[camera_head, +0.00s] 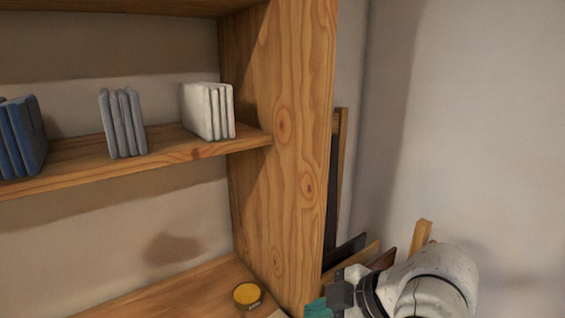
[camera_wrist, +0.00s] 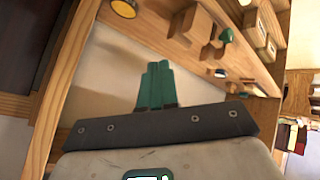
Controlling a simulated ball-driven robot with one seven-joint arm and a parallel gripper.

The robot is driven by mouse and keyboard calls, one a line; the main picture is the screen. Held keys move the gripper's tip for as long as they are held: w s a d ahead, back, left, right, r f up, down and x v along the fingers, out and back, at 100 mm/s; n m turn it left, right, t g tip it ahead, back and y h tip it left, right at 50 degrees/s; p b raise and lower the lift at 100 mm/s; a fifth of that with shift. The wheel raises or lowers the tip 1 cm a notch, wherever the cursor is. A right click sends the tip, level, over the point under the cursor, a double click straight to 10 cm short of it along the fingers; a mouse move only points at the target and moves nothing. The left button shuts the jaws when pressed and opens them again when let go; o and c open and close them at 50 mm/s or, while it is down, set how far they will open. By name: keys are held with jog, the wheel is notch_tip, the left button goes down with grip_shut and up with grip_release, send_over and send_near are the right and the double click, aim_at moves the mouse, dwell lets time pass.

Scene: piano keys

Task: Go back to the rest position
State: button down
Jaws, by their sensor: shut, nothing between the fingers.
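My gripper (camera_wrist: 159,70) shows in the wrist view as teal fingers pressed together, with nothing between them. The fingers point up the picture toward a pale surface and the wooden shelf unit. In the head view, my white arm is at the lower right, and a teal part of my gripper (camera_head: 318,306) shows at the bottom edge, in front of the foot of the shelf's side panel (camera_head: 290,200). No piano keys can be made out clearly in either view.
Books in blue (camera_head: 22,138), grey (camera_head: 122,123) and white (camera_head: 208,111) stand on the middle shelf. A yellow-topped round tin (camera_head: 247,295) sits on the lower shelf. Flat boards (camera_head: 360,250) lean behind the panel. The wrist view shows wooden blocks (camera_wrist: 195,30) and a green-topped item (camera_wrist: 226,36).

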jog(key=s+d+f+m+h, duration=0.2)
jog(key=s+d+f+m, duration=0.4)
jog(key=f, duration=0.4)
jog(key=s+d+f+m+h, duration=0.2)
jog(key=s+d+f+m, duration=0.2)
jog(key=s+f+m, duration=0.45)
jog(key=s+d+f+m+g+h, duration=0.2)
jog(key=s+d+f, duration=0.2)
jog(key=s, duration=0.4)
jog(key=s+d+f+m+g+h, duration=0.2)
jog(key=s+d+f, duration=0.3)
jog(key=s+d, duration=0.2)
jog(key=shift+s+d, duration=0.2)
jog(key=shift+s, duration=0.25)
